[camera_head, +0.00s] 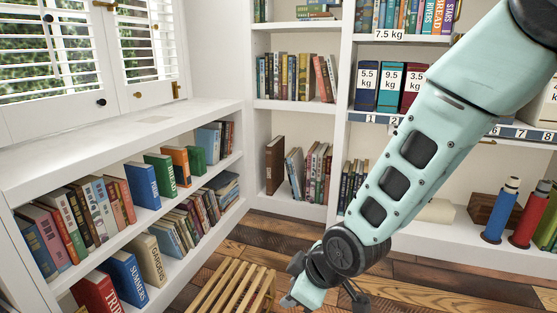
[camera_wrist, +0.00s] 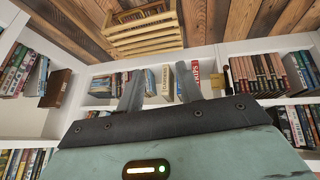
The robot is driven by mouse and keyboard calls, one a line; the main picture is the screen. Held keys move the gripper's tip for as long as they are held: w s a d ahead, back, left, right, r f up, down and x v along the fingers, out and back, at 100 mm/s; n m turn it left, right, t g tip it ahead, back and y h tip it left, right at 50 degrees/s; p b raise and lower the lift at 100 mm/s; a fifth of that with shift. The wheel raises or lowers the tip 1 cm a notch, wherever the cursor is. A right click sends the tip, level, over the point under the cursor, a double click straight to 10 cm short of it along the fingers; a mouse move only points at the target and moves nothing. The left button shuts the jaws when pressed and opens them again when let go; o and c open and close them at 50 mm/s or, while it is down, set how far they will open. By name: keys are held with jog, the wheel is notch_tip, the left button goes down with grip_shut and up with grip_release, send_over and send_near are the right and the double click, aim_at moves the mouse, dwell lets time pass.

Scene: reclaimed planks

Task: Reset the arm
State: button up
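My arm reaches down across the right half of the head view, its pale green links bent at a dark wrist joint near the bottom middle. My gripper (camera_wrist: 159,88) shows in the wrist view with its two grey fingers apart. Nothing is seen between the fingers; bookshelves lie behind them. In the head view the gripper end is low down and partly hidden by the wrist, so the fingers are not clear there.
A slatted wooden stool or crate (camera_head: 232,290) stands on the plank floor (camera_head: 283,232), close to my wrist in the picture. A low white bookcase (camera_head: 110,150) runs along the left under shuttered windows. Tall white shelves hold binders marked with weights (camera_head: 390,90) and coloured bottles (camera_head: 500,212).

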jog(key=s+d+r+m+g+h+p, duration=0.1)
jog(key=s+d+r+m, duration=0.1)
jog(key=s+d+r, duration=0.4)
jog(key=s+d+r+m+g+h+p, duration=0.1)
jog(key=s+d+r+m+g+h, duration=0.15)
jog(key=s, duration=0.45)
jog(key=s+d+r+m+g+h+p, duration=0.1)
jog(key=s+d+r, duration=0.2)
jog(key=s+r, duration=0.35)
notch_tip(320, 180, up, 36)
jog(key=p, duration=3.7)
jog(key=shift+a, duration=0.25)
